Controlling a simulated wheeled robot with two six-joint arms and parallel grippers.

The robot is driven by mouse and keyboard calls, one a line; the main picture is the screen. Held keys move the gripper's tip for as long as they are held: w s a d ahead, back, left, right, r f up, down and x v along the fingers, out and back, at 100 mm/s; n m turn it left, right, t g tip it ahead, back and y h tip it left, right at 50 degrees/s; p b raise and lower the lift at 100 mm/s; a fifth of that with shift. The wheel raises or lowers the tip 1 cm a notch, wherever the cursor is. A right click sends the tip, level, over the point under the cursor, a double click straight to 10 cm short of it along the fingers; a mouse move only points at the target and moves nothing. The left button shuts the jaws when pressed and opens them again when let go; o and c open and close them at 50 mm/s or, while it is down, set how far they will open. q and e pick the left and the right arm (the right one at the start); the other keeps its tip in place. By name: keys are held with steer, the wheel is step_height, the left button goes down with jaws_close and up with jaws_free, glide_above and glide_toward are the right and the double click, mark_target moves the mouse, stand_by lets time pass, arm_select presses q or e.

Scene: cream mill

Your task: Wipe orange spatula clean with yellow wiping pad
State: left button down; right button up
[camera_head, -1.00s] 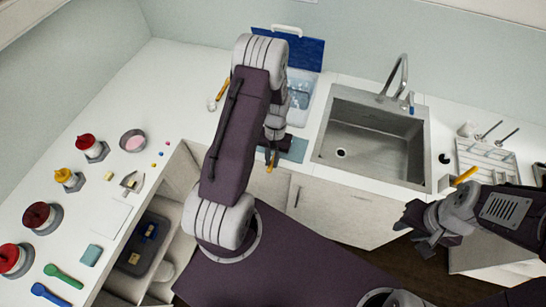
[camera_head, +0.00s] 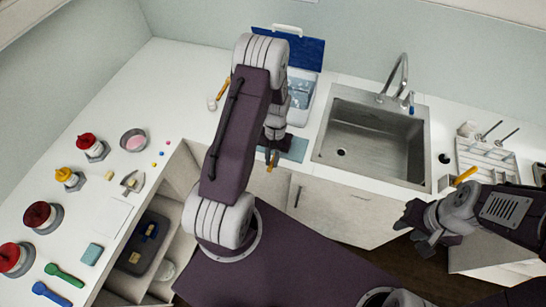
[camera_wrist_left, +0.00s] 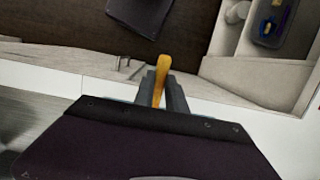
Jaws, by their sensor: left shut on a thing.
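My left gripper (camera_head: 271,151) is shut on the orange spatula (camera_head: 274,161), just above the front counter edge beside a teal mat (camera_head: 295,151). In the left wrist view the orange spatula (camera_wrist_left: 160,80) sticks up between the dark fingers (camera_wrist_left: 160,96); its other end is hidden. My right gripper (camera_head: 418,226) hangs over the floor in front of the sink cabinet; its jaw opening is unclear. I cannot pick out the yellow wiping pad with certainty. A yellow-orange piece (camera_head: 465,175) lies at the counter edge behind my right arm.
The sink (camera_head: 372,135) is right of my left gripper. A blue-lidded container (camera_head: 298,98) stands behind it. The left counter holds several dispensers, a bowl (camera_head: 133,140), a teal block (camera_head: 92,254), and green (camera_head: 63,274) and blue spoons (camera_head: 50,294). An open drawer (camera_head: 142,250) is below.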

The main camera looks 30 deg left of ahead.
arm_select(q)
steer(key=shift+s, duration=0.2)
steer(key=shift+w+a+f, duration=0.1)
steer(key=shift+w, duration=0.7)
steer(key=shift+s, duration=0.8)
steer(key=shift+w, duration=0.8)
steer(key=p+v, duration=0.2)
steer(key=v, duration=0.1)
steer(key=s+p+v, duration=0.1)
steer(key=p+v, duration=0.1)
steer(key=v, duration=0.1)
steer(key=shift+s+p, duration=0.15)
steer(key=shift+p, duration=0.25)
